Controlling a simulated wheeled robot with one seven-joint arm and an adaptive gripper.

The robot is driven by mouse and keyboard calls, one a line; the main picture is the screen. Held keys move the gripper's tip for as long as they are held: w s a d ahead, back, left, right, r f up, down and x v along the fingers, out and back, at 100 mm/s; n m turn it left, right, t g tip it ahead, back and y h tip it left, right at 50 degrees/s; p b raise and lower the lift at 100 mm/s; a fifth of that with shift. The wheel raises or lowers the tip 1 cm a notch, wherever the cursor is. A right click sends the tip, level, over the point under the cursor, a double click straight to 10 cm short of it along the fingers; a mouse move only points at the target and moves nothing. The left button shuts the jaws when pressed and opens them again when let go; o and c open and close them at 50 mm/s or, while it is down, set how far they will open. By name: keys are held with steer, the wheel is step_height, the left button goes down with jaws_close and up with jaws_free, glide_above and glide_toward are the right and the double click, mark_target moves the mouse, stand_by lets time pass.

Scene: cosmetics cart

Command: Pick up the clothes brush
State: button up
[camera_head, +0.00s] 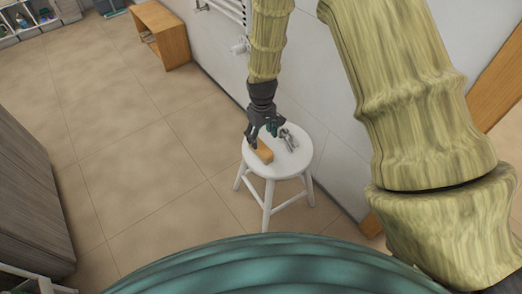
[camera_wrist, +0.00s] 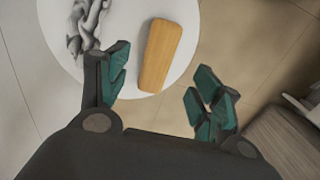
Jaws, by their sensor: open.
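The clothes brush appears as an orange-brown wooden block (camera_head: 264,155) lying on the round white stool (camera_head: 297,162). In the wrist view the brush (camera_wrist: 161,55) lies lengthwise, slightly tilted, between and beyond my fingertips. Its bristles are not visible. My gripper (camera_head: 262,134) is above the stool, close to the brush. In the wrist view my gripper (camera_wrist: 163,95) is open with teal finger pads, one on each side of the brush's line. The brush sits nearer the left finger. Nothing is held.
A grey-and-white patterned object (camera_head: 288,140) lies on the stool beside the brush; it also shows in the wrist view (camera_wrist: 85,25). A white wall with a towel rail (camera_head: 228,10) stands behind the stool. Tiled floor lies open to the left.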

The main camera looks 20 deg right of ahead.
mark_target(261, 145)
steer(key=shift+w+f+b, duration=0.25)
steer(key=shift+f, duration=1.7)
steer(key=shift+w+f+b, duration=0.2)
steer(key=shift+f+b, duration=0.05)
steer(key=shift+f, duration=1.7)
steer(key=shift+a, duration=0.1)
steer(key=c, duration=1.3)
steer(key=shift+r, duration=0.1)
step_height(261, 145, up, 4)
steer(key=shift+f+p, duration=0.15)
steer(key=shift+p, duration=0.2)
steer(key=s+a, duration=0.1)
steer(key=s, duration=0.4)
steer(key=s+a, duration=0.2)
steer(key=s, duration=0.3)
steer(key=s+a+r, duration=0.1)
steer(key=s, duration=0.4)
steer(key=shift+s+a+r+p, duration=0.1)
steer(key=shift+s+a+p, duration=0.1)
steer(key=shift+p, duration=0.2)
